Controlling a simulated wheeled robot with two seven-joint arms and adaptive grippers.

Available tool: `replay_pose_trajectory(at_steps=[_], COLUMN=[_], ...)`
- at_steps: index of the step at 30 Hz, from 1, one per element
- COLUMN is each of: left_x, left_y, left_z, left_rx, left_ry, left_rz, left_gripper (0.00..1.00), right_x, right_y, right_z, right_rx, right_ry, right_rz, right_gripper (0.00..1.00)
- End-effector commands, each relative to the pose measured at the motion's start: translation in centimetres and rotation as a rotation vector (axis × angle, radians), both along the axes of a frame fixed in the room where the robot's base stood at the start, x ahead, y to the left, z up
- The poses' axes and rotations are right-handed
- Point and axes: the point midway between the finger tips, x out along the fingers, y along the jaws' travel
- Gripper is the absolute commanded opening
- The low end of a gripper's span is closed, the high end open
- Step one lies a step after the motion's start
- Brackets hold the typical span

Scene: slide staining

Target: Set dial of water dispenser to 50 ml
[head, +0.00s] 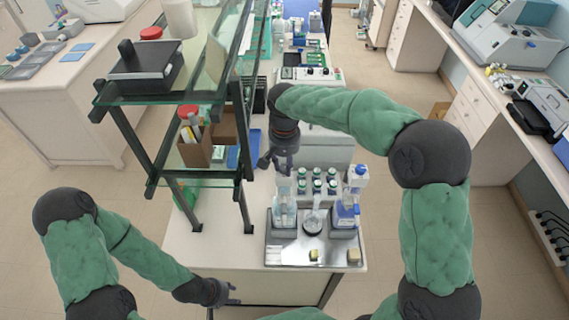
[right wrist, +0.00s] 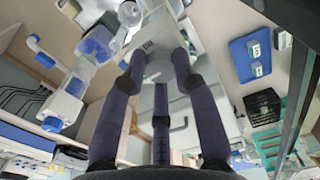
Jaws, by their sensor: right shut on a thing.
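A clear dispenser bottle (head: 284,213) stands upright at the left of a metal tray (head: 300,252). A second dispenser with blue parts (head: 346,211) stands at the tray's right; it also shows at the left of the right wrist view (right wrist: 70,98). My right gripper (head: 281,168) points down over the top of the clear dispenser. In the right wrist view its fingers (right wrist: 158,72) are shut on a pale part (right wrist: 160,66) at the dispenser's top. The dial's marks cannot be read. My left gripper (head: 226,293) is low by the table's front left, away from the dispensers; its fingers are too small to judge.
Several green-capped bottles (head: 317,181) stand behind the tray, with a small dish (head: 312,224) between the dispensers. A glass shelf rack (head: 160,174) stands close on the left. The table's front left is clear.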

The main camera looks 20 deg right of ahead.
Motion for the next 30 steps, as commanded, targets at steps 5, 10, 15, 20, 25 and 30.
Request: replay_pose_trajectory(at_steps=[5,10,15,20,25,30], left_x=[0.00,0.00,0.00,0.00,0.00,0.01], left_y=[0.00,0.00,0.00,0.00,0.00,0.00], left_z=[0.00,0.00,-0.01,-0.01,0.00,-0.01], left_rx=[0.000,0.000,0.000,0.000,0.000,0.000], left_ry=[0.000,0.000,0.000,0.000,0.000,0.000], left_rz=[0.000,0.000,0.000,0.000,0.000,0.000], left_gripper=[0.40,0.40,0.40,0.40,0.40,0.40], right_x=[0.02,0.02,0.02,0.02,0.01,0.02], right_y=[0.01,0.01,0.01,0.02,0.01,0.00], right_z=[-0.01,-0.01,-0.01,-0.01,-0.01,0.11], right_rx=[0.001,0.001,0.001,0.000,0.000,0.000], right_ry=[-0.001,-0.001,0.000,0.000,0.000,-0.001], right_rz=[-0.001,-0.001,-0.001,0.000,-0.001,-0.001], right_gripper=[0.00,0.00,0.00,0.53,0.53,0.53])
